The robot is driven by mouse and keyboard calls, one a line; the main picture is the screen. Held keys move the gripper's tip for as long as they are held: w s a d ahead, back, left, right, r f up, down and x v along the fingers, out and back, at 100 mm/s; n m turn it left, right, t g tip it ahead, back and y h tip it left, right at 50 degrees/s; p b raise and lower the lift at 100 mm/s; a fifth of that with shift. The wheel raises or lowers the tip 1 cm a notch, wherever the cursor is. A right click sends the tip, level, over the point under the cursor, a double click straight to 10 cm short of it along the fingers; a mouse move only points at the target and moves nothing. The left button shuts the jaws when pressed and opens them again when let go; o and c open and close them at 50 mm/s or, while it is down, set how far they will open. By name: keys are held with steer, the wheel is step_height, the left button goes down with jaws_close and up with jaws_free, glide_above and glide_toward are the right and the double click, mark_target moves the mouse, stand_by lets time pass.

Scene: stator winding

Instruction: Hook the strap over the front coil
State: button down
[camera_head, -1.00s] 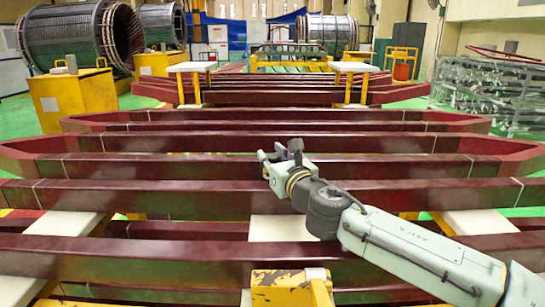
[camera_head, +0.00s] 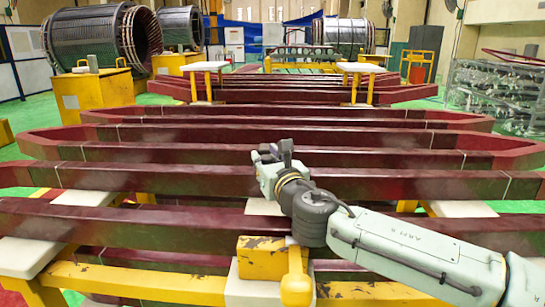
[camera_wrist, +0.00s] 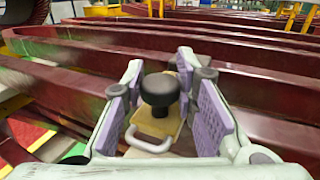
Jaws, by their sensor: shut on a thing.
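My gripper (camera_head: 272,158) is over the dark-red coils, left of my arm's wrist. In the wrist view (camera_wrist: 162,105) its purple-padded fingers stand on either side of a tan strap-like piece (camera_wrist: 158,128) with a black round knob (camera_wrist: 160,90) and a pale loop (camera_wrist: 148,143). The gripper is shut on this piece; the contact at the pads is hard to see. The front coil (camera_head: 120,220) is a long dark-red bar running across the head view, nearer than the gripper. My arm hides its right part. I cannot see the piece hooked on any coil.
A chipped yellow block (camera_head: 262,257) with a rounded yellow knob (camera_head: 297,288) stands at the front on a yellow frame (camera_head: 140,282). Several more dark-red coils (camera_head: 250,178) lie in rows behind. A yellow box (camera_head: 90,95) stands at left, a wire rack (camera_head: 495,95) at right.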

steer(key=shift+s, duration=0.5)
steer(key=shift+w, duration=0.1)
steer(key=c, duration=1.3)
jaws_free()
steer(key=v, duration=1.2)
